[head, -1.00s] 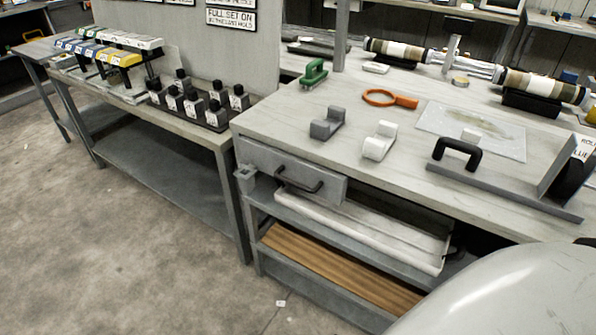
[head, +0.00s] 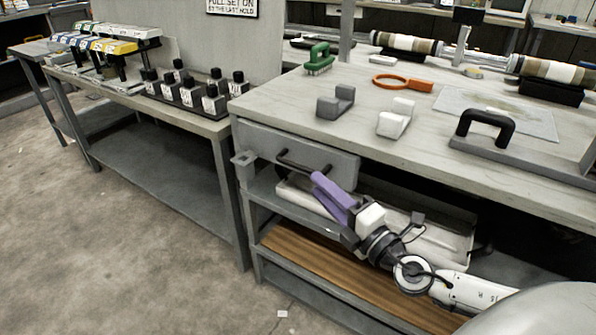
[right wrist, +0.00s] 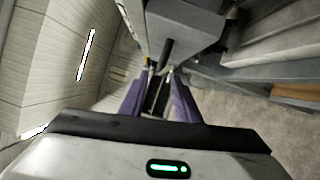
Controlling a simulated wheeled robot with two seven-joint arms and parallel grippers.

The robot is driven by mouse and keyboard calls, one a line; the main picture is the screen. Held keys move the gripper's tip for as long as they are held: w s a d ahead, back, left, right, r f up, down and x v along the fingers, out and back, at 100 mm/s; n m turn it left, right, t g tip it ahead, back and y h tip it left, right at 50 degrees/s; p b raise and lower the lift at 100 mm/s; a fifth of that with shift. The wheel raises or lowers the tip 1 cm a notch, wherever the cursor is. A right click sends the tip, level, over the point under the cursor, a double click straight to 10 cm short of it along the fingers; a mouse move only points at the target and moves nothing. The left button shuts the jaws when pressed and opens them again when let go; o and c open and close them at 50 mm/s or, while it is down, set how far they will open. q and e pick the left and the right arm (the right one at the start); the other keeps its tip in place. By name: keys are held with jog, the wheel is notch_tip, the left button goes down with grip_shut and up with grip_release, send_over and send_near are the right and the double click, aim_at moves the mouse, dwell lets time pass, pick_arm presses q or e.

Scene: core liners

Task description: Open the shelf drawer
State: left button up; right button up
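The grey drawer (head: 340,165) sits under the left end of the workbench top, and its front looks flush with the bench. Its black bar handle (head: 290,161) runs across the front. My right gripper (head: 318,178) has purple fingers and is at the right end of the handle. In the right wrist view its two fingers (right wrist: 157,88) stand apart, with the dark handle (right wrist: 167,50) ahead, roughly in line with the gap. I cannot tell whether the fingers touch it. My left gripper is not in view.
The bench top (head: 290,100) holds a green brush (head: 319,58), an orange ring tool (head: 402,83) and grey and white blocks. White trays (head: 440,235) lie on the shelf below the drawer, beside my right arm.

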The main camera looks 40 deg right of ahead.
aim_at(298, 167)
jog(key=w, duration=0.3)
jog(key=w+p, duration=0.1)
jog(key=w, duration=0.5)
jog(key=shift+w+r, duration=0.2)
jog(key=shift+r, duration=0.1)
grip_shut()
